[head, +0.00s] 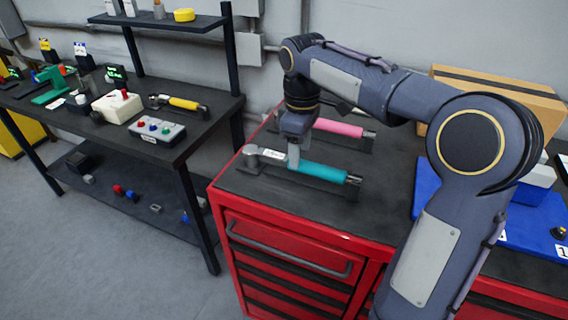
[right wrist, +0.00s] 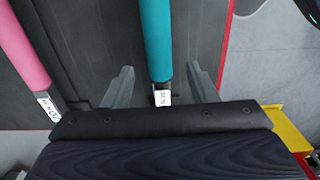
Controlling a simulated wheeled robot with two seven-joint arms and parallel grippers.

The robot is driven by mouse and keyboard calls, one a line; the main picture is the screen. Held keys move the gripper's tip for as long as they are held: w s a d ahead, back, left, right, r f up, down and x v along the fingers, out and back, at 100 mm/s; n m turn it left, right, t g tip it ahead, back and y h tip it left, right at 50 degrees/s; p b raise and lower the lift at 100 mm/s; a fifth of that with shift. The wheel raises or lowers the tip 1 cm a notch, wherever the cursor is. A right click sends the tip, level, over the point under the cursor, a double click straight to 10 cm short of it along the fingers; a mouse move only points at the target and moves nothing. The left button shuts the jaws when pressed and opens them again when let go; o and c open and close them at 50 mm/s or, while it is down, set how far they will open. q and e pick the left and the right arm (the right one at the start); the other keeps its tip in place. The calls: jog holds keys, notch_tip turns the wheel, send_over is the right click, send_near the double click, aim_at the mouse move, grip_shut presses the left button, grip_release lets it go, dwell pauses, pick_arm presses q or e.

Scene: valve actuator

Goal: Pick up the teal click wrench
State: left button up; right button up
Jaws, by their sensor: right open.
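The teal click wrench (head: 322,171) lies on a dark holder on top of the red tool cabinet, its metal head (head: 252,155) to the left. My right gripper (head: 294,155) points down at the wrench's metal shaft, beside the teal handle. In the right wrist view the teal handle (right wrist: 155,40) and a white label on the shaft run between the two open fingers (right wrist: 161,86), with a gap on each side. Whether the fingertips reach below the shaft is not clear. My left gripper is not in view.
A pink wrench (head: 338,128) lies parallel behind the teal one and also shows in the wrist view (right wrist: 22,50). A blue mat (head: 427,190) and a cardboard box (head: 500,88) are to the right. A black workbench (head: 190,150) with several parts stands left, across a floor gap.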

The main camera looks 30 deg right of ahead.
aim_at(299, 169)
notch_tip(299, 169, down, 5)
jog(key=shift+f, duration=0.1)
jog(key=shift+w, duration=0.1)
grip_shut()
dwell(0.3)
